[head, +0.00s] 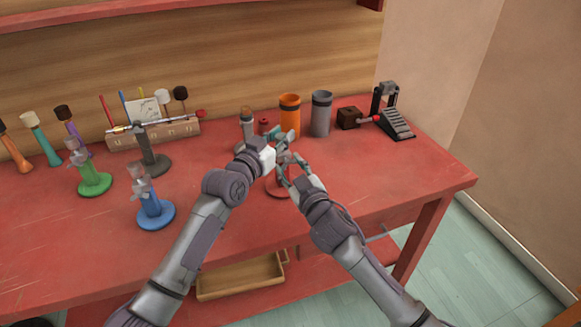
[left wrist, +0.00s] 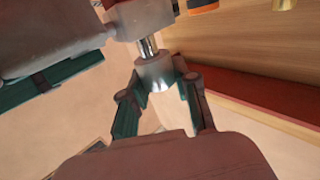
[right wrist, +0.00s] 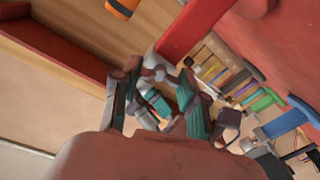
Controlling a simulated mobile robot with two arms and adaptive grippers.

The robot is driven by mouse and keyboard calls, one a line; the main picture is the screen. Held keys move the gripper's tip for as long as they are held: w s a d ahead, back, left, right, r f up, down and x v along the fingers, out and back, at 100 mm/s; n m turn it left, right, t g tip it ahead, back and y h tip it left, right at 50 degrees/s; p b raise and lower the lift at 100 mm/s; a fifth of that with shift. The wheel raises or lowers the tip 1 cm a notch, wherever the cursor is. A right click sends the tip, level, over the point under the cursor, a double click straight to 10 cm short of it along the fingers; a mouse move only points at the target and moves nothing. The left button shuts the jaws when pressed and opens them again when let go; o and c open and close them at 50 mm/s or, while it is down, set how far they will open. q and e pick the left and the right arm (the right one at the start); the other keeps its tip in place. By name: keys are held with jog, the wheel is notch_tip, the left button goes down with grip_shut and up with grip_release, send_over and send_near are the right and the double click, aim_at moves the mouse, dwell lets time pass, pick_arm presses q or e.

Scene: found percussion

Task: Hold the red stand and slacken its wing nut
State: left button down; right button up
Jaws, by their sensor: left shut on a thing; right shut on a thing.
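The red stand's round base (head: 276,188) shows on the table below my two hands in the head view. Its post (right wrist: 196,28) runs down to my right gripper in the right wrist view, upside down. My right gripper (head: 287,166) is shut on the stand's upper part; the contact is partly hidden. My left gripper (head: 284,142) is above it, shut on the wing nut. The left wrist view shows the pale metal nut (left wrist: 155,72) between the fingers, on a bright shaft from a grey clamp block (left wrist: 145,18). The left fingers also show in the right wrist view (right wrist: 160,105).
Blue (head: 155,214) and green (head: 94,182) stands are to the left, with a dark stand (head: 152,162) holding a rod. Orange (head: 290,112) and grey (head: 321,115) cups and a pedal (head: 395,122) stand behind. The table's right front is clear. A drawer (head: 240,280) is open below.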

jog(key=shift+n, duration=4.2)
jog(key=o, duration=1.2)
jog(key=shift+c, duration=0.2)
jog(key=v, duration=1.2)
